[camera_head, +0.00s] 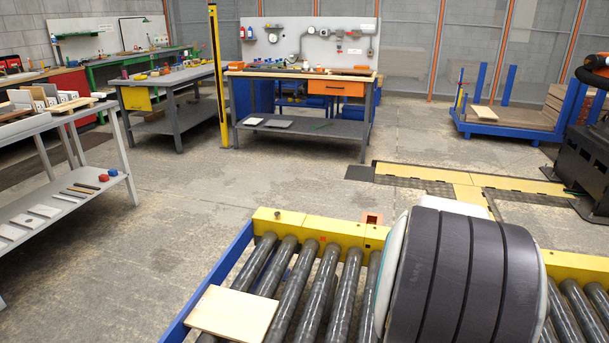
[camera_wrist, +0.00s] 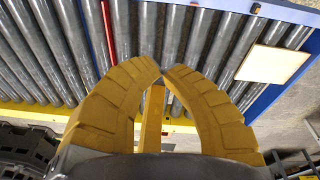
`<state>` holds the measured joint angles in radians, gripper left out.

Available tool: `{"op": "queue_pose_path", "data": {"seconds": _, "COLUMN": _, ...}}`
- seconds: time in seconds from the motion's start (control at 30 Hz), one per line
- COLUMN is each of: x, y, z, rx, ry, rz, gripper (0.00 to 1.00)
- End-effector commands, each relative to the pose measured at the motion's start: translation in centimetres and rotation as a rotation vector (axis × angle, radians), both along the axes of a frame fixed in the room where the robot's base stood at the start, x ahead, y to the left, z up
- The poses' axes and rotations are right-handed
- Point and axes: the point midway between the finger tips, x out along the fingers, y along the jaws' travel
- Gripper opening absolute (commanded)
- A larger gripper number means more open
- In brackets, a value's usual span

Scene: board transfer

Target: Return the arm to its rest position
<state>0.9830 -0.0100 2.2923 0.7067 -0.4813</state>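A light wooden board (camera_head: 232,313) lies flat on the left end of the roller conveyor (camera_head: 318,290). In the wrist view the board (camera_wrist: 272,64) is at the upper right, on the rollers near the blue end rail. In the head view my gripper is not visible; a large dark ribbed part of my arm covers the conveyor's middle right.
A yellow rail (camera_head: 330,228) runs along the conveyor's far side. A blue cart (camera_head: 508,122) with boards stands at the back right. Workbenches (camera_head: 300,78) stand at the back, and a grey shelf table (camera_head: 60,190) is at the left. The floor between is mostly clear.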

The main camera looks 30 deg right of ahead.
Motion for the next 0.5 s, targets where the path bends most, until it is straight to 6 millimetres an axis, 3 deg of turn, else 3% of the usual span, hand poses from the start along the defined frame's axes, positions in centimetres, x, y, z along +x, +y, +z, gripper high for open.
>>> {"op": "queue_pose_path", "data": {"seconds": 0.03, "x": 1.5, "y": 2.0, "z": 3.3, "rx": -0.011, "ry": -0.014, "rz": 0.05, "gripper": 0.0}}
{"op": "queue_pose_path", "data": {"seconds": 0.2, "x": 4.0, "y": 8.4, "z": 9.2, "rx": -0.021, "ry": -0.056, "rz": 0.173, "gripper": 0.0}}
{"op": "queue_pose_path", "data": {"seconds": 0.33, "x": 4.7, "y": 13.1, "z": 13.4, "rx": -0.021, "ry": -0.09, "rz": 0.267, "gripper": 0.0}}
{"op": "queue_pose_path", "data": {"seconds": 0.5, "x": 4.1, "y": 18.3, "z": 17.6, "rx": -0.009, "ry": -0.131, "rz": 0.374, "gripper": 0.0}}
